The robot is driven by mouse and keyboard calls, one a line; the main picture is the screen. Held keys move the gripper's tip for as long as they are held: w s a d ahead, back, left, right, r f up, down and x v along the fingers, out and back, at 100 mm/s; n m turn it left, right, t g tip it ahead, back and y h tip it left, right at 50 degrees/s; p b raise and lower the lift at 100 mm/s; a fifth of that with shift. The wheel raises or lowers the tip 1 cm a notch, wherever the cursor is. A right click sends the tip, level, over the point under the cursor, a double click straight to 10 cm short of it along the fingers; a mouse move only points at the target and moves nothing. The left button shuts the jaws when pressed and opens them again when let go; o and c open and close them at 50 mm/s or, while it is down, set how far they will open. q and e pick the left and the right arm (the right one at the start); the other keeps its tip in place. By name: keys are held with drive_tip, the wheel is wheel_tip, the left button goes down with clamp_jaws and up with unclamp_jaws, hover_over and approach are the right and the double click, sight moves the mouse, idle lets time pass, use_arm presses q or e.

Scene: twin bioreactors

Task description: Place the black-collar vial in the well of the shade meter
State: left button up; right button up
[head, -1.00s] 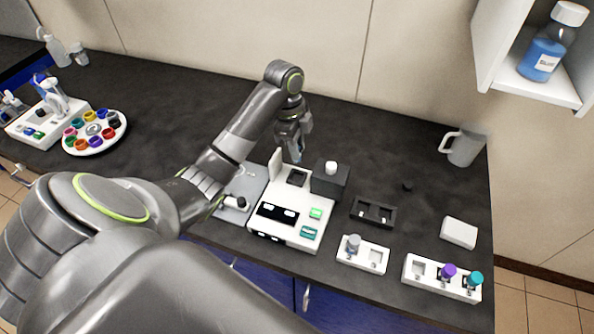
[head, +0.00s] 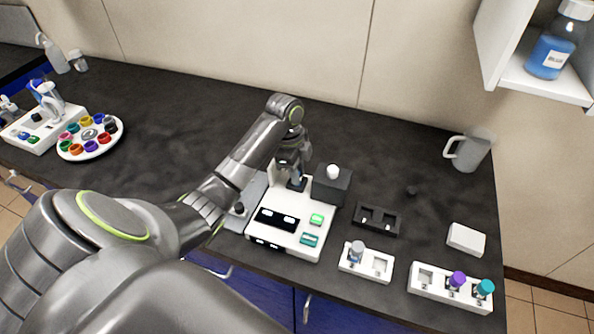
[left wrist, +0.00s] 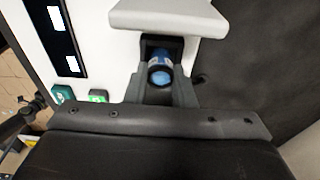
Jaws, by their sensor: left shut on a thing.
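The shade meter (head: 288,238) is a white box with a dark display and green and teal buttons; it also shows in the left wrist view (left wrist: 105,50). Its lid (left wrist: 168,17) stands open beside the dark square well (left wrist: 147,44). My left gripper (head: 296,183) is right over the well, and its fingers (left wrist: 160,84) are shut on a vial (left wrist: 160,68) with blue contents and a pale label. The vial's far end is at or inside the well's opening; its depth cannot be told. Its collar is hidden. My right gripper is not in view.
A black block with a white knob (head: 333,173) stands close right of the meter. A black holder (head: 376,220), white racks with vials (head: 377,272) (head: 430,296) and a white box (head: 466,239) lie further right. A carousel of coloured pots (head: 75,153) stands far left.

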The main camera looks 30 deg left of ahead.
use_arm(q)
drive_tip(key=o, duration=0.9)
drive_tip(key=shift+f, duration=0.1)
drive_tip(key=shift+o, duration=0.2)
drive_tip(key=shift+r, duration=0.5)
drive_tip(key=r, duration=0.3)
drive_tip(key=shift+a+r, duration=0.3)
wheel_tip(320, 180, up, 8)
drive_tip(key=a+p, duration=0.1)
drive_tip(key=p, duration=0.5)
drive_tip(key=shift+s+f+p, duration=0.2)
drive_tip(key=shift+p, duration=0.15)
